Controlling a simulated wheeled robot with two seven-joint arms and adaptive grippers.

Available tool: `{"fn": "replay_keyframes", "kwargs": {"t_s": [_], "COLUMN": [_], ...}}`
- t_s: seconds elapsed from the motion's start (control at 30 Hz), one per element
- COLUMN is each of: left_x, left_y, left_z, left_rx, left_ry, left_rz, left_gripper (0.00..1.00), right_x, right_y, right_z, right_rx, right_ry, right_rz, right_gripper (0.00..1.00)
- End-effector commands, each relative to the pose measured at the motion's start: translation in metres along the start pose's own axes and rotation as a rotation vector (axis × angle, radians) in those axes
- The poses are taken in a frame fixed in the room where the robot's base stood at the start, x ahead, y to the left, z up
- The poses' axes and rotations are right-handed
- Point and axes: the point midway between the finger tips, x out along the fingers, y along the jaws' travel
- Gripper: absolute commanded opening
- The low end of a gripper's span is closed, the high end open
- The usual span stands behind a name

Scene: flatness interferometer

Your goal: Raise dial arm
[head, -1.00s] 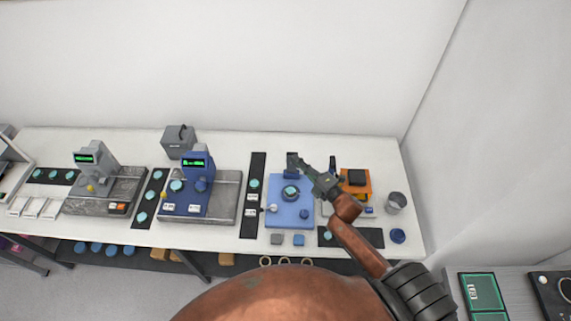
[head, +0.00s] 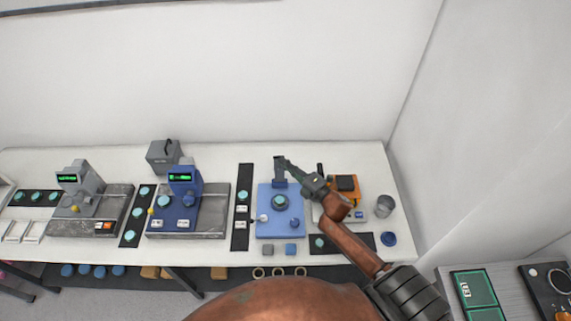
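The blue flatness station has a blue base plate (head: 268,228) with a round dark stage holding a teal disc (head: 279,201). At its back is a blue block (head: 280,183) with a dark upright piece (head: 279,163) above it, which looks like the dial arm standing up. My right gripper (head: 289,164) reaches in from the right, its fingertips beside or touching the top of that piece. The fingers are too small and dark to show whether they are open or shut. My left gripper is not in view.
Right of the plate are an orange device (head: 348,197), a grey cup (head: 385,206) and a blue round lid (head: 389,239). A blue gauge (head: 185,190) on a grey slab stands left. Small grey and blue blocks lie in front of the plate.

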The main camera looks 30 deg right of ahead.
Motion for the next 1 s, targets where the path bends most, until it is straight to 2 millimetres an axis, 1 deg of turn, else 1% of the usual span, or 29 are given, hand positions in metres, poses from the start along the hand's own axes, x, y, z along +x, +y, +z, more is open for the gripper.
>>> {"fn": "replay_keyframes", "kwargs": {"t_s": [0.03, 0.13, 0.27, 0.3, 0.33, 0.5, 0.6, 0.7, 0.8, 1.0], "left_x": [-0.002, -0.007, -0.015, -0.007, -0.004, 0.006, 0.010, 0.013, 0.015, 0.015], "left_y": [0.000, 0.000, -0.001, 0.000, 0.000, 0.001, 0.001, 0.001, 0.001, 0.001], "left_z": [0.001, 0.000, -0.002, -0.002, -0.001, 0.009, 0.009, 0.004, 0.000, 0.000], "left_rx": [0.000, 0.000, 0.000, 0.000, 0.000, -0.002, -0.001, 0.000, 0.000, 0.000], "left_ry": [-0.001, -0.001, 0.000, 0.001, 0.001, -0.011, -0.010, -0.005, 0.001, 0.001], "left_rz": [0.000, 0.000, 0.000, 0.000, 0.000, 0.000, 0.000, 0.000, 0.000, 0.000], "left_gripper": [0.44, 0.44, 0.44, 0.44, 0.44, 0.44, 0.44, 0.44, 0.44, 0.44], "right_x": [0.000, -0.004, -0.012, -0.024, -0.031, -0.071, -0.089, -0.101, -0.108, -0.111], "right_y": [0.005, 0.007, 0.011, 0.008, 0.008, 0.012, 0.015, 0.018, 0.019, 0.022], "right_z": [-0.002, -0.013, -0.034, -0.031, -0.031, -0.029, -0.028, -0.028, -0.028, -0.028], "right_rx": [-0.001, 0.001, 0.005, 0.000, -0.002, -0.001, 0.001, 0.001, 0.001, 0.001], "right_ry": [0.001, 0.006, 0.017, 0.016, 0.017, 0.013, 0.012, 0.012, 0.013, 0.015], "right_rz": [0.006, 0.005, 0.003, 0.002, 0.001, -0.001, -0.001, 0.001, 0.001, 0.002], "right_gripper": [0.00, 0.00, 0.00, 0.00, 0.00, 0.00, 0.00, 0.00, 0.00, 0.00]}}
